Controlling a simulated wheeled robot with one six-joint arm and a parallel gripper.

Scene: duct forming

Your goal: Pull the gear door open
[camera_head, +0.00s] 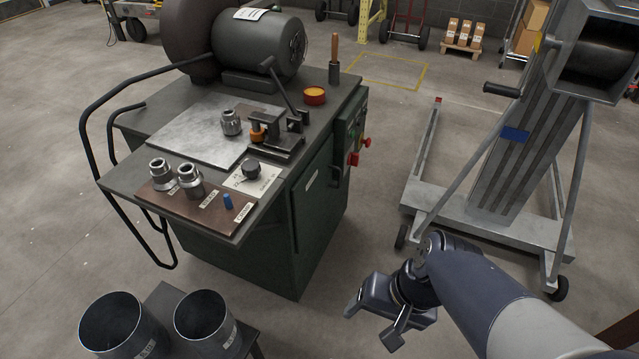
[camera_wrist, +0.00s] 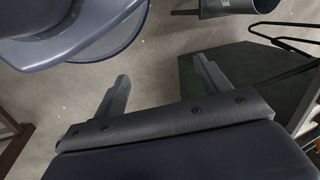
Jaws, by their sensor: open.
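The dark green machine cabinet (camera_head: 318,205) stands in the middle of the head view, its side facing right toward my arm. A small pale label (camera_head: 312,180) sits on that side. In the wrist view a dark green surface (camera_wrist: 235,75) of the machine shows beyond the right finger. My gripper (camera_head: 371,325) is open and empty, low in front of the cabinet's right side and apart from it. Its two fingers (camera_wrist: 163,80) point away over bare floor in the wrist view.
Red control buttons (camera_head: 353,158) stick out of the cabinet's right side. A black tubular rail (camera_head: 90,140) runs around its left. Two open metal ducts (camera_head: 203,315) stand at the lower left. A grey wheeled lift (camera_head: 490,220) stands at right. Floor between lift and cabinet is clear.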

